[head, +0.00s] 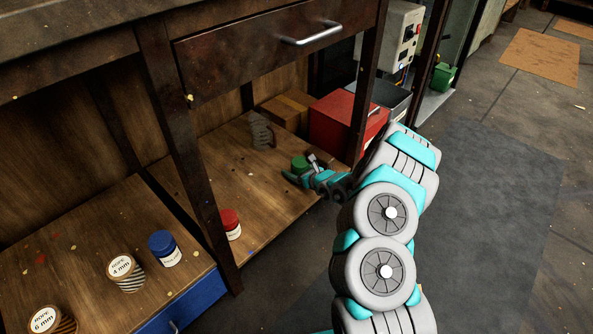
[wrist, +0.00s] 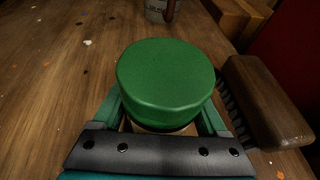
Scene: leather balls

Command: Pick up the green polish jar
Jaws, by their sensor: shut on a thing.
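The green polish jar (wrist: 166,82) sits between the fingers of my gripper in the wrist view, with its green lid facing up. My gripper (wrist: 165,118) is shut on it, with one teal finger along each side. In the head view the green lid (head: 299,162) shows just beyond my gripper (head: 308,172), over the lower wooden shelf. Most of the jar's body is hidden behind the lid and the gripper. I cannot tell whether the jar touches the shelf.
A wooden brush (wrist: 265,100) lies close to the right of the jar. A red box (head: 340,122) and a brown box (head: 285,108) stand behind. A red-lidded jar (head: 230,222) and a blue-lidded jar (head: 163,247) stand to the left. A table leg (head: 190,150) rises between shelf sections.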

